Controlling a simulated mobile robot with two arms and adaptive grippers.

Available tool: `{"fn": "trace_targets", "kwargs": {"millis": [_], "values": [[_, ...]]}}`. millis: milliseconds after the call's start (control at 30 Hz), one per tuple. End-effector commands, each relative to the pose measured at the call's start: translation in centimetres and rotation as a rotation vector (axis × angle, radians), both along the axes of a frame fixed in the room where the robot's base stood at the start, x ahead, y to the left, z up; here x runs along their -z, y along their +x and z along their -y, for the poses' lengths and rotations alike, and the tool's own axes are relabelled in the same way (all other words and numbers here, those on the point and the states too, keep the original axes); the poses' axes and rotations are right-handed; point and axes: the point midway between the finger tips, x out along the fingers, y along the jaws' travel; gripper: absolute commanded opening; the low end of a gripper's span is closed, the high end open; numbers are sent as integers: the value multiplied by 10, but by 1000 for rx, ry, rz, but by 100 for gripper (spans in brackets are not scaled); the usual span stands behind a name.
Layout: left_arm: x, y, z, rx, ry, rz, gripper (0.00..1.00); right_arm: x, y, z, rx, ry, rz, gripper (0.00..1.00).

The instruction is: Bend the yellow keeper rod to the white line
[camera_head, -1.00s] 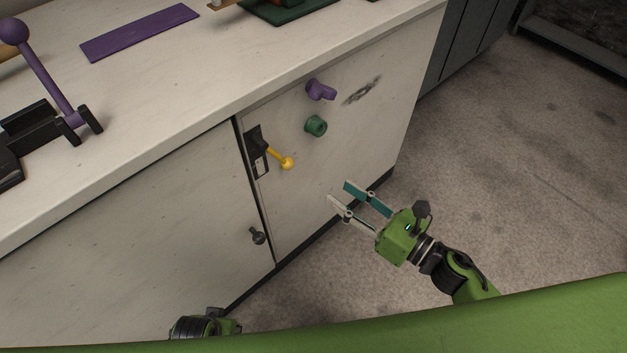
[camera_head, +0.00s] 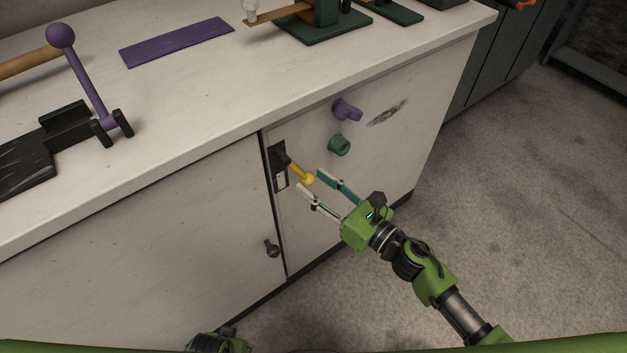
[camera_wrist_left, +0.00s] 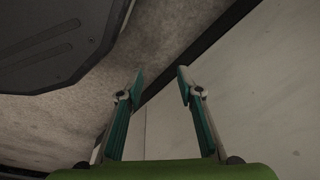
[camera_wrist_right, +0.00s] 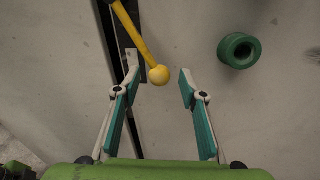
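The yellow keeper rod (camera_head: 298,173) with its ball end sticks out from a black bracket (camera_head: 279,158) on the cabinet front. A small white plate (camera_head: 281,181) sits below the bracket; I cannot make out a line on it. My right gripper (camera_head: 311,179) is open at the rod's ball end. In the right wrist view the rod (camera_wrist_right: 136,35) slants down and its ball lies between the open fingertips (camera_wrist_right: 160,79), nearer the left finger. My left gripper (camera_wrist_left: 160,78) is open and empty, low near the floor and cabinet.
A green knob (camera_head: 339,145) and a purple knob (camera_head: 347,110) stick out of the cabinet front above the rod. The worktop holds a purple lever (camera_head: 86,80) and a purple strip (camera_head: 178,41).

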Motion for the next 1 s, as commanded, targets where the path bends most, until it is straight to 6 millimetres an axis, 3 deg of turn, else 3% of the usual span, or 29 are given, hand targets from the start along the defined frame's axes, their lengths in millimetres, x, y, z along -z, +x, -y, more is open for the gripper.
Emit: {"fn": "trace_targets", "kwargs": {"millis": [433, 567, 600, 833, 1000], "values": [[3, -2, 0, 1, 0, -1, 34, 1, 8, -9, -1, -1, -1, 38], [3, -2, -1, 1, 0, -1, 34, 0, 8, -9, -1, -1, -1, 4], [3, -2, -1, 1, 0, -1, 34, 0, 8, -9, -1, -1, -1, 0], [5, -3, -1, 0, 1, -8, 34, 2, 7, -10, -1, 15, -12, 0], [-21, 14, 3, -3, -4, 19, 34, 7, 1, -18, -1, 85, -61, 0]]}}
